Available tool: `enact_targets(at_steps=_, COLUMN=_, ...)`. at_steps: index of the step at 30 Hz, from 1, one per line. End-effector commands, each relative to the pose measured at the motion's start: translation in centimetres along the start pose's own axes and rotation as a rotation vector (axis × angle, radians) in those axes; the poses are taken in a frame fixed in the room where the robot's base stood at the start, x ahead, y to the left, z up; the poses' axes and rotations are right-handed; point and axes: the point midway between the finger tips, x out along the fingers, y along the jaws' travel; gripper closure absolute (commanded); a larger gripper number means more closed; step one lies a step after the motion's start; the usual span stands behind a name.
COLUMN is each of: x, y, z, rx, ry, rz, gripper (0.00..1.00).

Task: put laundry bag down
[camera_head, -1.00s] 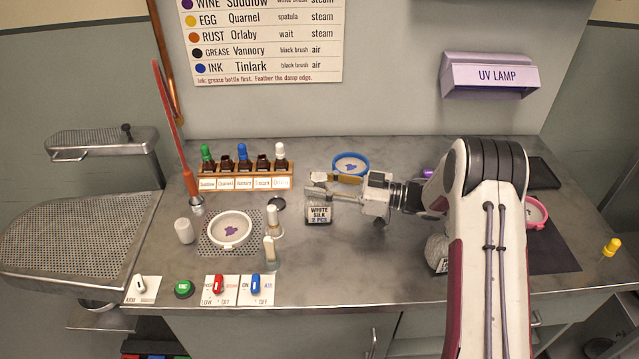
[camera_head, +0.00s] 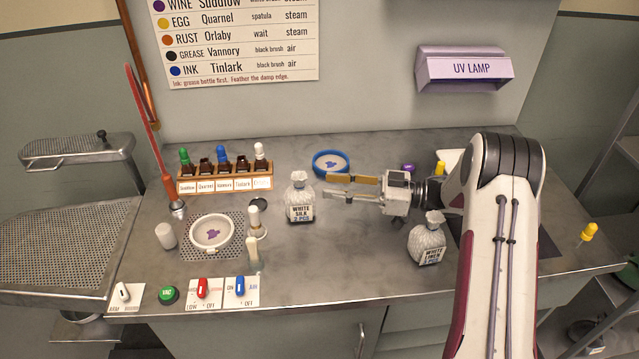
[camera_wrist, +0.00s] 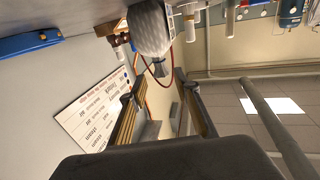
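A white laundry bag (camera_head: 299,208) labelled "WHITE SILK 2 PCS" stands upright on the grey counter (camera_head: 345,255), between the bottle rack and my gripper. My gripper (camera_head: 324,187) is open and empty, just right of the bag, with its fingers pointing left towards it. In the wrist view the bag (camera_wrist: 150,30) shows beyond the two spread fingertips (camera_wrist: 160,102), apart from them. A second white bag (camera_head: 427,244) stands on the counter to the right, below my gripper, slightly tilted in the picture; its label is hard to read.
A rack of dropper bottles (camera_head: 224,180) stands at back left. A blue-rimmed dish (camera_head: 315,165) lies behind my gripper. A white dish (camera_head: 211,248), small white bottles (camera_head: 252,250) and switches (camera_head: 240,290) are at front left. The counter's front middle is clear.

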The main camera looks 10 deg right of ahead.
Motion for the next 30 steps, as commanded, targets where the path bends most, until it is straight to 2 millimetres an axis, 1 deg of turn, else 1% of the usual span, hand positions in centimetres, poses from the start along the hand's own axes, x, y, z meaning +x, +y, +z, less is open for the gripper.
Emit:
enact_targets(at_steps=1, x=-0.7, y=0.1, z=0.0, rx=0.0, ry=0.0, rz=0.003, gripper=0.69)
enact_targets(at_steps=3, x=-1.5, y=0.1, z=0.0, rx=0.0, ry=0.0, rz=0.001, gripper=0.69)
enact_targets(at_steps=9, x=-2.8, y=0.0, z=0.0, rx=-0.001, ry=0.0, rz=0.0, gripper=0.69)
enact_targets(at_steps=14, x=-3.1, y=0.0, z=0.0, rx=-0.001, ry=0.0, rz=-0.001, gripper=0.69)
enact_targets(at_steps=30, x=-3.0, y=0.0, z=0.0, rx=0.0, ry=0.0, rz=0.0, gripper=0.69)
